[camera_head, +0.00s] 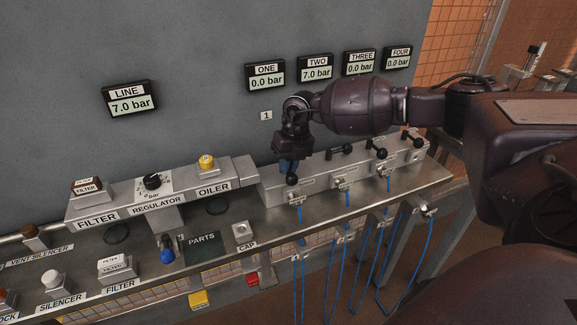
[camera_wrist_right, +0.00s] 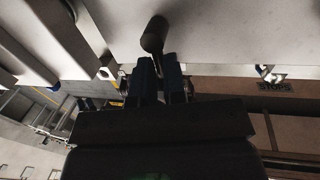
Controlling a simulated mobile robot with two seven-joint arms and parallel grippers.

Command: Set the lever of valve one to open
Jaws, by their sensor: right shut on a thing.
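The lever of valve one (camera_head: 292,180) has a black knob and stands at the left end of the metal valve block (camera_head: 272,190). My right gripper (camera_head: 287,166) reaches down over it from above, its blue fingers shut on the lever. In the right wrist view, the dark lever (camera_wrist_right: 153,36) pokes out past the fingertips of the right gripper (camera_wrist_right: 159,72). The fingers hide part of the lever's stem. The display of valve one (camera_head: 265,77) reads 0.0 bar. My left gripper is not in view.
Other black-knobbed levers (camera_head: 380,152) stand to the right on the same block. The display TWO (camera_head: 315,67) reads 7.0 bar; THREE and FOUR read 0.0 bar. The filter, regulator and oiler unit (camera_head: 160,203) is at left. Blue hoses (camera_head: 331,265) hang below the shelf.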

